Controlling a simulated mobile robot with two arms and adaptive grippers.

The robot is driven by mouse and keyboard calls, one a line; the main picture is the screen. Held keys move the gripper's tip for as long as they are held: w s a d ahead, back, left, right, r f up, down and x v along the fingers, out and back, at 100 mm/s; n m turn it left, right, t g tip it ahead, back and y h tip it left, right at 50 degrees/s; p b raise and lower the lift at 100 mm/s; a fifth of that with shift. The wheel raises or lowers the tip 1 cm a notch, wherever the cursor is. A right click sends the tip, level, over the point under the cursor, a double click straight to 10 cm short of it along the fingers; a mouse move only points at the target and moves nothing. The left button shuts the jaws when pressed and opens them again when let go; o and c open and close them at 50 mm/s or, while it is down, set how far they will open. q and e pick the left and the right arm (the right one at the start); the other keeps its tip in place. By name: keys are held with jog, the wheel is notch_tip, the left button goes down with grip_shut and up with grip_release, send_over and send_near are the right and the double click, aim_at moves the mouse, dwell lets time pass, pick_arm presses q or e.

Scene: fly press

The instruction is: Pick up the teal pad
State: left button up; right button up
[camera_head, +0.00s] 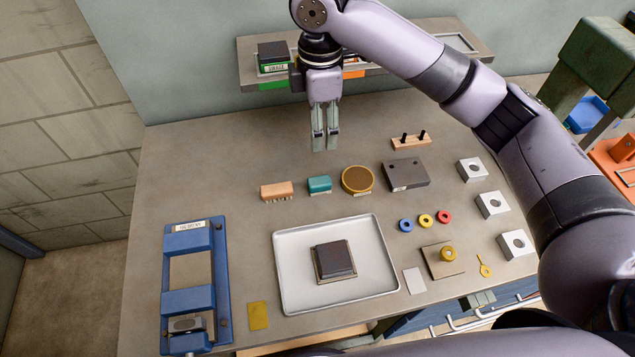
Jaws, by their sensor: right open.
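The teal pad (319,184) is a small rounded block lying on the grey bench, just left of a round brown-topped tin (357,180). My right gripper (325,146) points down with its fingers parted and nothing between them. In the picture its tips are a little above the pad, and it appears to be apart from the pad and higher than the bench. My left gripper is not in view.
An orange-brown brush (276,190) lies left of the pad. A white tray (285,260) with a dark square block is in front. A shelf (420,55) runs behind my gripper. A dark grey block (405,174) is further right.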

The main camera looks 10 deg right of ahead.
jog(key=p, duration=0.2)
send_near(319, 181)
jog(key=f, duration=0.5)
jog(key=shift+w+d+f, duration=0.1)
jog(key=shift+w+d, duration=0.05)
jog(key=shift+w, duration=0.2)
jog(key=f, duration=0.1)
jog(key=f+p, duration=0.1)
jog(key=f, duration=0.1)
jog(key=f+p, duration=0.1)
jog(key=shift+s+f, duration=0.3)
jog(key=shift+f, duration=0.4)
jog(key=shift+c, duration=0.4)
grip_shut()
jog(key=shift+r, duration=0.1)
notch_tip(319, 181, up, 20)
jog(key=b, duration=0.3)
